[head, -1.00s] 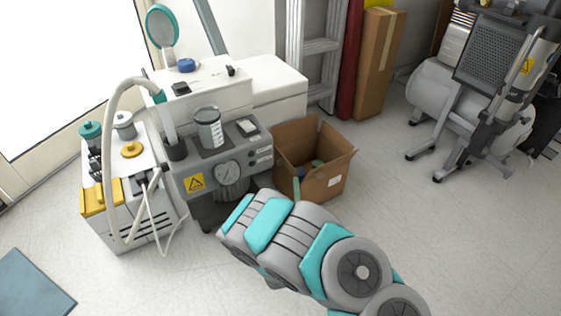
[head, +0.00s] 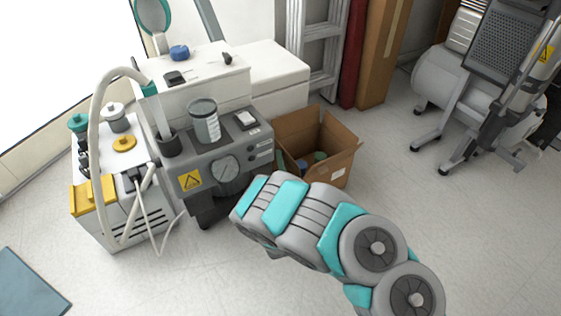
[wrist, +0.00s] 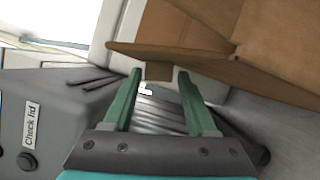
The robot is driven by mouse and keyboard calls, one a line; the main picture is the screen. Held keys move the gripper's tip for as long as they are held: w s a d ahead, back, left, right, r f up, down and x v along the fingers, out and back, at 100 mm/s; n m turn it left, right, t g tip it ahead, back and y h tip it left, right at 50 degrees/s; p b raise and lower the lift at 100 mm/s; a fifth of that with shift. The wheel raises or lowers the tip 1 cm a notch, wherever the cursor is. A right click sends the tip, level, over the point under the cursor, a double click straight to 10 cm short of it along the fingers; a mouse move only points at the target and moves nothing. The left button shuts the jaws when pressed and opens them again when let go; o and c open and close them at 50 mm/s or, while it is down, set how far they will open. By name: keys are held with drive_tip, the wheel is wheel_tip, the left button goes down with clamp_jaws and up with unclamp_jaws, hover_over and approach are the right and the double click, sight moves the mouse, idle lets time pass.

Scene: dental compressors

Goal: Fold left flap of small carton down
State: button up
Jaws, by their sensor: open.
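The small open carton (head: 345,162) stands on the floor right of the grey compressor unit, with flaps raised and a few items inside. In the head view its left side is partly hidden by my arm. In the wrist view a brown flap (wrist: 170,52) of the carton runs across the top, just beyond my gripper (wrist: 160,76). My gripper's two green fingers are apart. A small brown piece of cardboard shows between the fingertips; I cannot tell whether they touch it. My fingers are not clearly visible in the head view.
The grey unit (head: 225,145) with gauge and clear cup stands close left of the carton; its "Check lid" label (wrist: 31,124) shows in the wrist view. A ladder (head: 318,45) and tall carton (head: 378,60) stand behind. Floor (head: 410,210) is clear at right.

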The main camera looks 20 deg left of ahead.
drive_tip(key=shift+w+a+r, duration=0.1)
drive_tip(key=shift+w+a, duration=0.2)
drive_tip(key=shift+w, duration=0.15)
clamp_jaws()
idle(0.3)
